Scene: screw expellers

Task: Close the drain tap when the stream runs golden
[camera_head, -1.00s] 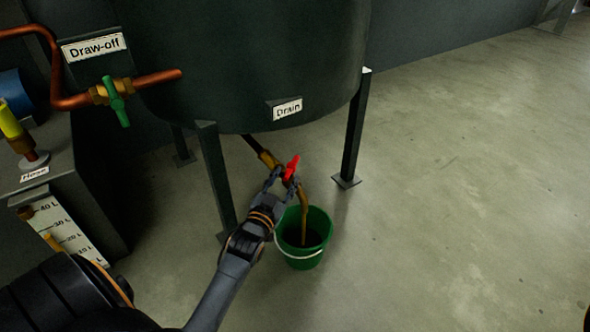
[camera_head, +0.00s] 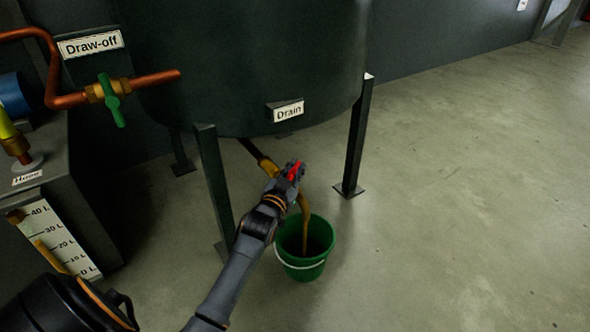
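The drain tap's red handle (camera_head: 295,171) shows under the dark tank (camera_head: 245,70), below the "Drain" label (camera_head: 289,112). Its brass body (camera_head: 268,166) sits on a pipe sloping down from the tank. A golden-brown stream (camera_head: 305,215) runs from the tap into a green bucket (camera_head: 318,263) on the floor. My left gripper (camera_head: 290,175) is at the tap, its fingers drawn together around the red handle. The fingers hide part of the tap and its outlet. My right gripper is out of view.
A green-handled draw-off tap (camera_head: 112,99) on copper pipe is at upper left. A level gauge (camera_head: 57,240) and a "Hose" label (camera_head: 27,177) are on the left. Dark tank legs (camera_head: 354,140) flank the tap. The floor on the right is clear.

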